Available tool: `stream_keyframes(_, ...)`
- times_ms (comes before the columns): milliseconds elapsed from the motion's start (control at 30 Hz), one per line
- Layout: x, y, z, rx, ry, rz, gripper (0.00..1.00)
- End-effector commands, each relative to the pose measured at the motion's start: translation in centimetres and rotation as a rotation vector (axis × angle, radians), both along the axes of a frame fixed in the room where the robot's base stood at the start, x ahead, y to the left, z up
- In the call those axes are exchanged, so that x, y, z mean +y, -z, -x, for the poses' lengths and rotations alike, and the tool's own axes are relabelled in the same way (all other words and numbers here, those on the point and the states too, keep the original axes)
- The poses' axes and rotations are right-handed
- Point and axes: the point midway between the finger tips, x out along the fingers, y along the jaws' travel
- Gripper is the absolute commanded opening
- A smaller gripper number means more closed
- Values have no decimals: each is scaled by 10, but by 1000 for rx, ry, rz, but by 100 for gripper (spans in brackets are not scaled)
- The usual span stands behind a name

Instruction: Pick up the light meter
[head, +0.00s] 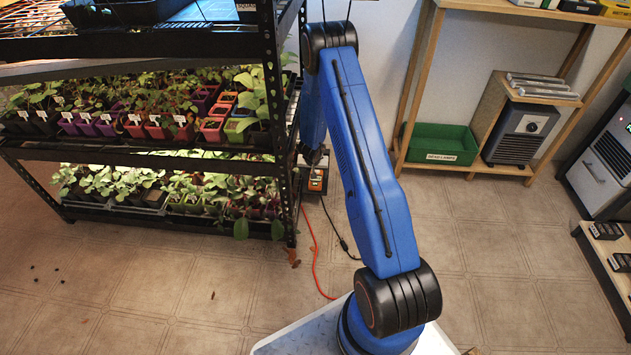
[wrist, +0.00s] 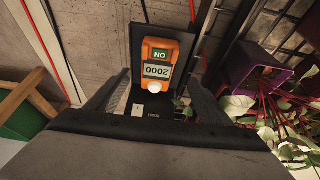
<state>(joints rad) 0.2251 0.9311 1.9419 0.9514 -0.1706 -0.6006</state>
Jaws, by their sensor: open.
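The light meter (wrist: 158,68) is an orange handheld device with a white dome, a display reading 2000 and a green ON label. In the wrist view it appears upside down against a dark backing plate. It shows small and orange in the head view (head: 316,180), beside the rack's right post. My gripper (wrist: 155,88) is open, its two dark fingers left and right of the meter's dome end in the picture. I cannot tell whether they touch it. In the head view my gripper (head: 313,156) is partly hidden and close to the meter.
The black seedling rack (head: 279,130) holds several potted seedlings left of my arm. In the wrist view a purple pot (wrist: 262,78) and leaves are close on the right. A wooden shelf with a green bin (head: 437,145) stands right. A red cable (head: 315,255) lies on the floor.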

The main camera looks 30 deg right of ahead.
Motion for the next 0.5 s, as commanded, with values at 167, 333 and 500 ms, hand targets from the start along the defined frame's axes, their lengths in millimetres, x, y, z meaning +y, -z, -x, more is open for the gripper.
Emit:
stream_keyframes(167,-3,11,-4,0,0,0,73)
stream_keyframes(333,-5,22,-5,1,0,-1,73)
stream_keyframes(500,-11,44,-9,1,0,0,73)
